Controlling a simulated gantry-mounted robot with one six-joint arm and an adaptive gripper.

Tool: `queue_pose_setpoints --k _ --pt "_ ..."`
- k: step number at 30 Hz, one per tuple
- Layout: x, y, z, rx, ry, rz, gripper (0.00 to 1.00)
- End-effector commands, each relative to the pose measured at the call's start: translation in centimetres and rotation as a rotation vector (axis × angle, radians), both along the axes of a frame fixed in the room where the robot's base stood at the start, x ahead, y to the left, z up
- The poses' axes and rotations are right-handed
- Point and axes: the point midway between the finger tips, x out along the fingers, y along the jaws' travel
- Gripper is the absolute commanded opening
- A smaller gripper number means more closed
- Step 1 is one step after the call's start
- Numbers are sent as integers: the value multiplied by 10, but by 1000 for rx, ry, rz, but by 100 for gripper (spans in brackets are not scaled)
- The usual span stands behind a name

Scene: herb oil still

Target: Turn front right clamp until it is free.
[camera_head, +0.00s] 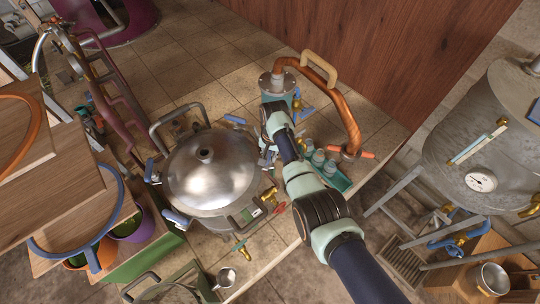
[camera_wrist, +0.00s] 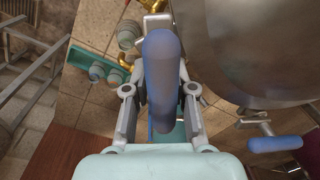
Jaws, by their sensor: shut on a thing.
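The clamp in my grip has a thick blue handle (camera_wrist: 162,85), which stands between the two grey fingers of my gripper (camera_wrist: 160,112) in the wrist view. My gripper is shut on this handle, at the right side of the steel pot (camera_head: 208,168) in the head view. My arm hides most of the gripper and clamp there. The pot's domed wall (camera_wrist: 250,45) fills the upper right of the wrist view. Whether the clamp still grips the rim is hidden behind the handle.
Another blue-handled clamp (camera_wrist: 275,144) sits on the rim, also seen in the head view (camera_head: 235,119). A teal tray (camera_head: 338,180) with several bottles stands right of my arm. A copper pipe (camera_head: 345,115) arches behind. A grey tank (camera_head: 480,150) stands far right.

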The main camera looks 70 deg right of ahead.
Motion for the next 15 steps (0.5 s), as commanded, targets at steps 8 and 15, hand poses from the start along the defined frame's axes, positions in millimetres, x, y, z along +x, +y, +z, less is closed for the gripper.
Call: queue_pose_setpoints --k 8,15 --pt "3 0 -1 0 -1 236 0" --pt "4 1 0 -1 -1 385 0"
